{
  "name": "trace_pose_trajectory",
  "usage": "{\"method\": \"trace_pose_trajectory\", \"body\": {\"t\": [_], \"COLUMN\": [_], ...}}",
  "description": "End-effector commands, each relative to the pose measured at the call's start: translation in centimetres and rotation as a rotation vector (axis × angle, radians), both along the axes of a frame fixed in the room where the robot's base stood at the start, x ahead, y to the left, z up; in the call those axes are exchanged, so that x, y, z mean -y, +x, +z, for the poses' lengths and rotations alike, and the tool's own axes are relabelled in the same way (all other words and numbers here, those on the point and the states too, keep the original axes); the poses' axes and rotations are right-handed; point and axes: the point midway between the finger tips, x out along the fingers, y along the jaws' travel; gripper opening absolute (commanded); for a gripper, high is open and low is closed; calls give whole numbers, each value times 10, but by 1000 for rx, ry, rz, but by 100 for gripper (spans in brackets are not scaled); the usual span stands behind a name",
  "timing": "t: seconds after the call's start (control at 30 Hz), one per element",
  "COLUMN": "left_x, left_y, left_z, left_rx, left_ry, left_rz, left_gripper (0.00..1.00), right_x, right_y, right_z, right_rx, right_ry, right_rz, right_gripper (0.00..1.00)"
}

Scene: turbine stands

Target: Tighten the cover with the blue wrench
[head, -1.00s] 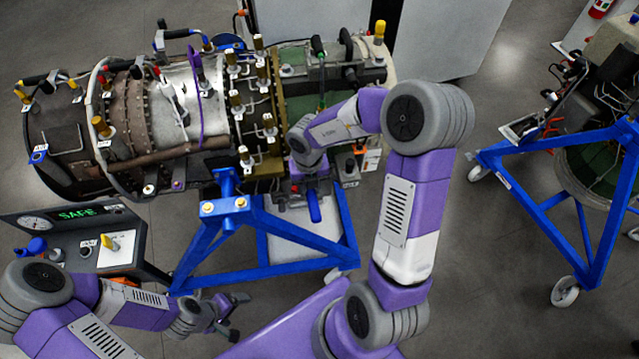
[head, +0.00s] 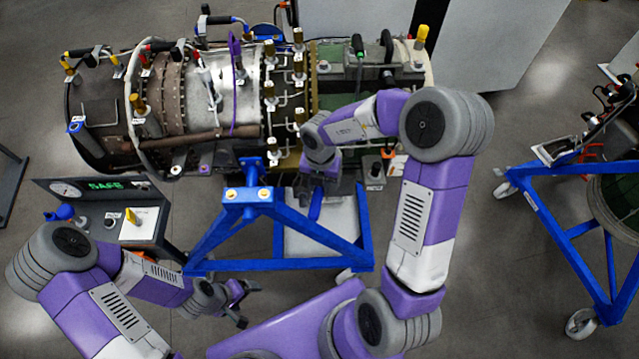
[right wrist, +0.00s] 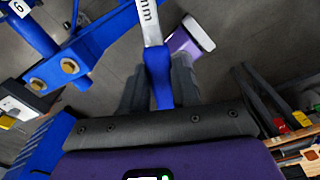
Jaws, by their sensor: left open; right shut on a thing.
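The blue wrench (head: 315,205) has a blue handle that hangs below my right gripper (head: 319,178) in the head view, in front of the turbine (head: 205,100). In the right wrist view the blue handle (right wrist: 158,75) is between the fingers of my right gripper (right wrist: 160,90), shut on it. A silver shank marked "mm" (right wrist: 148,20) runs out of the top of that view, and its end is hidden. My left gripper (head: 243,303) is open and empty, low in the head view and apart from the turbine. I cannot tell which part is the cover.
A blue stand (head: 310,255) carries the turbine, and its bolted bracket (right wrist: 70,67) is close to the wrench in the right wrist view. A panel reading "SAFE" (head: 105,186) stands at left. Another blue stand (head: 555,235) is at right. Grey floor lies between the stands.

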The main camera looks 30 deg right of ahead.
Motion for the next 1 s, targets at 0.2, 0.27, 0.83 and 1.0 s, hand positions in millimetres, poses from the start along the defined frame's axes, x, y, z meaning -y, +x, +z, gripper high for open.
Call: {"method": "trace_pose_trajectory", "body": {"t": [0.2, 0.27, 0.83, 1.0], "left_x": [0, 0, 0, 0], "left_y": [0, 0, 0, 0], "left_z": [0, 1, 1, 1], "left_rx": [0, 0, 0, 0], "left_ry": [0, 0, 0, 0], "left_rz": [0, 0, 0, 0], "left_gripper": [85, 85, 85, 85], "right_x": [2, 2, 0, 0], "right_y": [0, 1, 2, 2], "right_z": [7, 9, 48, 53], "right_rx": [0, 3, 7, 5], "right_ry": [-4, -3, -2, -1], "right_rz": [-3, -3, -1, -1], "right_gripper": [0, 0, 0, 0]}}
